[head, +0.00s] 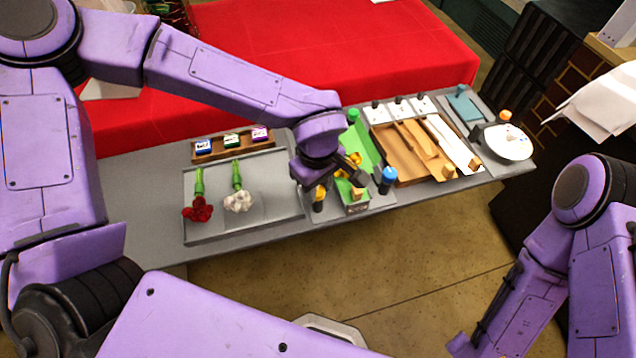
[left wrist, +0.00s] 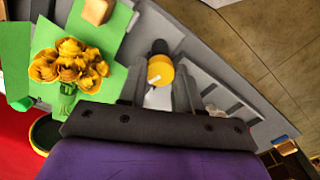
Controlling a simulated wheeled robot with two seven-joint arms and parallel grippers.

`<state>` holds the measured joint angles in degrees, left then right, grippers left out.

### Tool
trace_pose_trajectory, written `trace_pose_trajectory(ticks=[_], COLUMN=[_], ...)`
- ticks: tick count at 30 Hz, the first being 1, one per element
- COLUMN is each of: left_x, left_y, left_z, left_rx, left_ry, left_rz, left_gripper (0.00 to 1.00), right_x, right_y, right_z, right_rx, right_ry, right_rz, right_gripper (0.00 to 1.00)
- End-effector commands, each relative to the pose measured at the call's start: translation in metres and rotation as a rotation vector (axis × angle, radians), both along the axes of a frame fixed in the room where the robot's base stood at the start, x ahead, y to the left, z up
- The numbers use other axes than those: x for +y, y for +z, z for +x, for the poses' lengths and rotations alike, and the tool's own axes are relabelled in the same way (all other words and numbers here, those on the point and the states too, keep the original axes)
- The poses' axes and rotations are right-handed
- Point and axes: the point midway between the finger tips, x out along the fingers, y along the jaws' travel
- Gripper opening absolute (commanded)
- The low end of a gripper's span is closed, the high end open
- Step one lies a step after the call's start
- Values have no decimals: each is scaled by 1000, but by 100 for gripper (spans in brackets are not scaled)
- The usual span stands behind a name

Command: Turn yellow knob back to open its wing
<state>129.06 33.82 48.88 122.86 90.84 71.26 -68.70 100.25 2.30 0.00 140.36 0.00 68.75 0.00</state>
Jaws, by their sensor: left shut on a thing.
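The yellow knob (head: 320,192), a yellow cap on a dark post, stands at the front left of the green wrapping station. In the left wrist view the yellow knob (left wrist: 160,72) sits between my fingers. My left gripper (head: 318,180) is shut on it from above; its fingers are mostly hidden in the head view. A bunch of yellow flowers (left wrist: 70,66) lies on the green sheet (left wrist: 108,47) beside the gripper; the flowers (head: 354,160) are partly hidden in the head view. I cannot tell which wing belongs to the yellow knob. My right gripper is out of view.
A blue knob (head: 388,176) and a green knob (head: 352,115) stand close by. A wooden block (head: 357,193) is at the station's front. Left is a grey tray (head: 275,222) with red and white flowers; right is a wooden tray (head: 405,178).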

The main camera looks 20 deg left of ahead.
Motion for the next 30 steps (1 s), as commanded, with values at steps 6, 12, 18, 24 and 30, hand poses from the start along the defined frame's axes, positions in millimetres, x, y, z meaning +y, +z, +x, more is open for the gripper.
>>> trace_pose_trajectory(ticks=[6, 12, 18, 24, 30], left_x=[0, 0, 0, 0, 0], left_y=[5, 1, 0, 0, 1], left_z=[-1, 0, 0, 0, 0], left_rx=[4, 0, 0, 0, -1], left_ry=[246, 362, 365, 363, 362], left_rz=[0, -1, -1, -1, 0], left_gripper=[3, 3, 3, 59, 59], right_x=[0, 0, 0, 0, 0], right_y=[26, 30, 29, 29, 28], right_z=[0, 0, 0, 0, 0], right_rx=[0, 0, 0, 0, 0], right_ry=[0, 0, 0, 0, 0], right_rz=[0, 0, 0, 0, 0], right_gripper=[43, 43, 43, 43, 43])
